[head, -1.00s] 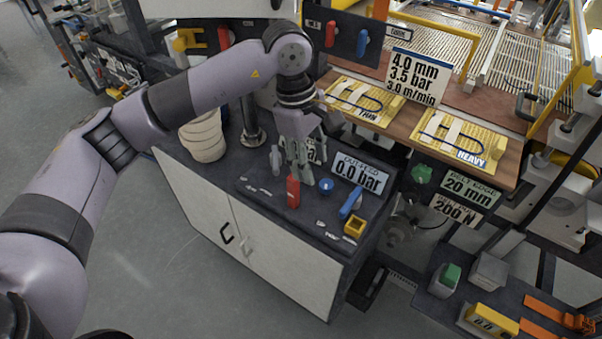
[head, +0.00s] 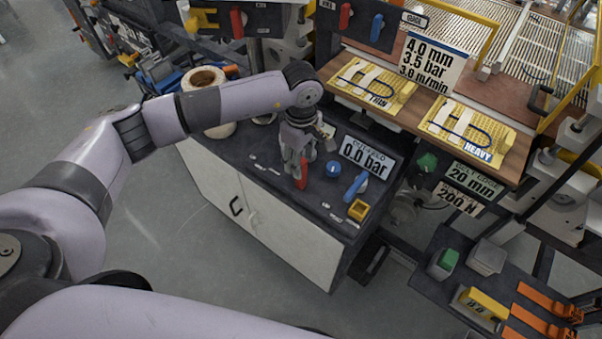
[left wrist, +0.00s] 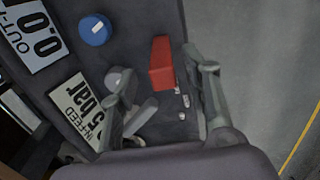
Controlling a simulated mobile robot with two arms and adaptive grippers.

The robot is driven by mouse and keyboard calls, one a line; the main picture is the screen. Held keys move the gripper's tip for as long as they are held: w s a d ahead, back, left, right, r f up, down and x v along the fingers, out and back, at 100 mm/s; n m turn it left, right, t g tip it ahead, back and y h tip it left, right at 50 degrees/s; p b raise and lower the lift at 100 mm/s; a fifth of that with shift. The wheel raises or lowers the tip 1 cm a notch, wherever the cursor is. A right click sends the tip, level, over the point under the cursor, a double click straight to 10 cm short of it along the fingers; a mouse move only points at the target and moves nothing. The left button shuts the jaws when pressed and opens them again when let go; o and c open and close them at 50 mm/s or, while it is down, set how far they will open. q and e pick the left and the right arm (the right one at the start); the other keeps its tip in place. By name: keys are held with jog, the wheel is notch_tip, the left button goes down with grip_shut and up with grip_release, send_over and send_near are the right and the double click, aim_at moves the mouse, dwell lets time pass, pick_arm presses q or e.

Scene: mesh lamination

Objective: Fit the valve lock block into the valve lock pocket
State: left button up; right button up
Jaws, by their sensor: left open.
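A red upright block (head: 302,178), which looks like the valve lock block, stands on the dark cabinet top. In the left wrist view the red block (left wrist: 162,63) lies between the spread fingers of my left gripper (left wrist: 163,85), nearer the right finger, with gaps at both sides. In the head view my left gripper (head: 297,158) is right over and behind the block, pointing down, and partly hides it. A yellow square holder with a dark hollow (head: 358,210), which may be the valve lock pocket, is at the cabinet's front right. My right gripper is out of view.
A blue knob (head: 333,168) and a blue lever (head: 355,187) stand right of the block. The OUT-FEED sign (head: 365,158) is behind them. In the left wrist view a grey knob (left wrist: 117,80) and the IN-FEED sign (left wrist: 80,110) are close to the left finger.

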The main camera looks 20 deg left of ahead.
aim_at(301, 184)
pick_arm(q)
jog(key=f+p, duration=0.2)
jog(key=f, duration=0.2)
jog(key=shift+s+f+p, duration=0.2)
jog(key=shift+s+p, duration=0.05)
jog(key=shift+p, duration=0.15)
jog(key=shift+f, duration=0.35)
jog(key=c, duration=0.4)
grip_shut()
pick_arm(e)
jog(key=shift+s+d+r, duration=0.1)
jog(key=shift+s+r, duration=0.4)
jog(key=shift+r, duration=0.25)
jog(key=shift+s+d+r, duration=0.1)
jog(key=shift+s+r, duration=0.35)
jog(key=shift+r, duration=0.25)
